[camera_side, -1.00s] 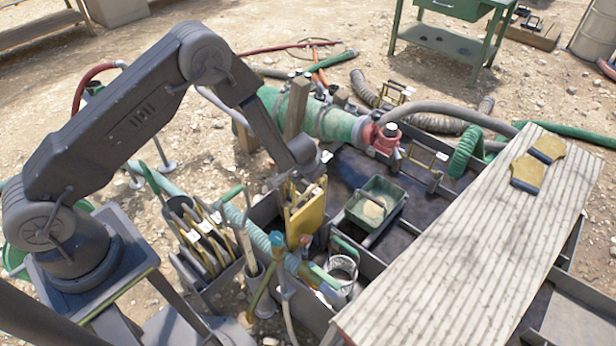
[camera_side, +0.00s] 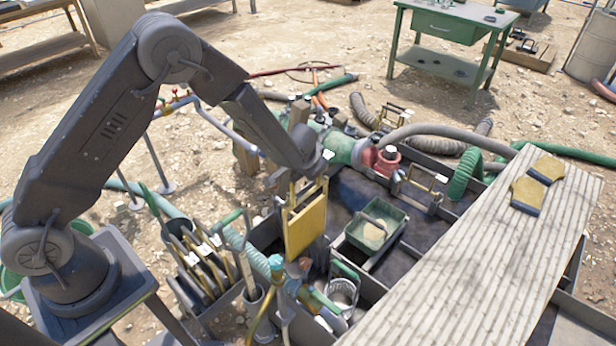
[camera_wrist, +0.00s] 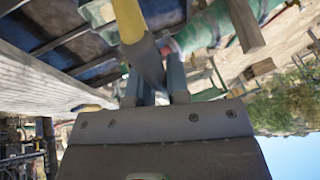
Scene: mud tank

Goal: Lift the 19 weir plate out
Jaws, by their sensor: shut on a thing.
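A yellow weir plate (camera_side: 306,225) with a frame-like handle hangs upright above the left part of the mud tank (camera_side: 337,192) in the side view. Its number cannot be read. My gripper (camera_side: 309,180) is shut on the top of its handle. In the wrist view my gripper (camera_wrist: 155,88) closes on a grey part, with a yellow piece (camera_wrist: 129,20) beyond it. Whether the plate's lower edge is clear of the tank compartment is hard to tell.
Several plates stand in a rack (camera_side: 205,262) left of the held plate. A green tray of sediment (camera_side: 372,232) and a metal bucket (camera_side: 343,293) are to the right. A ribbed board (camera_side: 460,265) with gloves (camera_side: 530,190) covers the tank's right side. Hoses and pipes lie behind.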

